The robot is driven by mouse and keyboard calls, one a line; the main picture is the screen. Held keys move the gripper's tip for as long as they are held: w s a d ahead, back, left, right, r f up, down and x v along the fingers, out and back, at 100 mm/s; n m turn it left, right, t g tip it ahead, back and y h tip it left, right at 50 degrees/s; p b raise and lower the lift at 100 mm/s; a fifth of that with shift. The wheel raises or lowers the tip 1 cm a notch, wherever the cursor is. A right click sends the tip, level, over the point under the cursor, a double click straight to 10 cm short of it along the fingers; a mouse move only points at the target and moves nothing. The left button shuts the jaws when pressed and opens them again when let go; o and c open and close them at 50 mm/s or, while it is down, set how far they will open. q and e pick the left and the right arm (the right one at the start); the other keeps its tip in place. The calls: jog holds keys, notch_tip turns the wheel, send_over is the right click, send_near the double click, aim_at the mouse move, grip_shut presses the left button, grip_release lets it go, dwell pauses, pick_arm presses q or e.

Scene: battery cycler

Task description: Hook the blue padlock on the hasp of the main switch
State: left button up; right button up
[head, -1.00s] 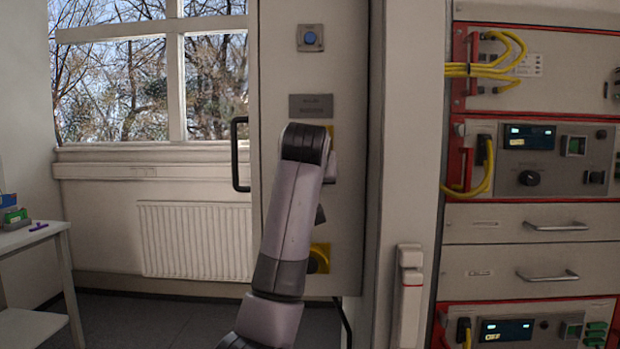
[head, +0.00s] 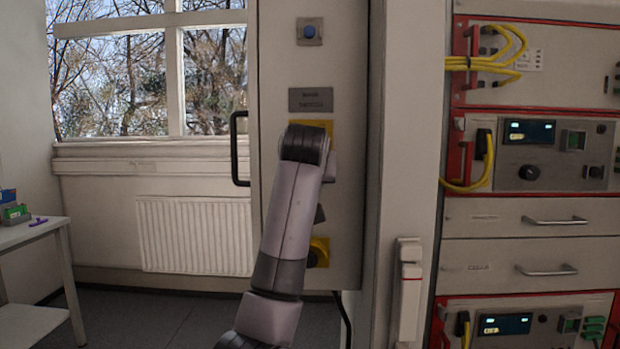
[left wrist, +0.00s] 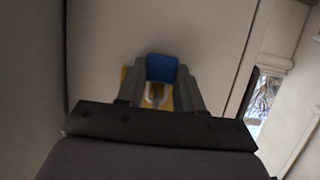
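The blue padlock (left wrist: 161,68) is between the fingertips of my left gripper (left wrist: 160,82) in the left wrist view, with its pale U-shaped shackle (left wrist: 155,94) showing. The fingers appear closed on its body. A yellow plate (left wrist: 124,76) lies behind it on the cabinet face; I cannot tell whether the shackle touches a hasp. In the head view, my left arm hides the gripper and padlock. A yellow plate (head: 311,124) shows above my wrist, under a grey label (head: 311,100). The main switch's hasp is not distinguishable. My right gripper is not in view.
The cabinet has a blue button (head: 309,32), a black handle (head: 238,150) and a lower yellow plate with a dark knob (head: 318,252). A rack with yellow cables (head: 500,65) stands right. A small table (head: 30,228) stands left.

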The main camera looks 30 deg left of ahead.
pick_arm(q)
jog(key=o, duration=0.4)
jog(key=shift+o, duration=0.2)
jog(key=shift+s, duration=0.1)
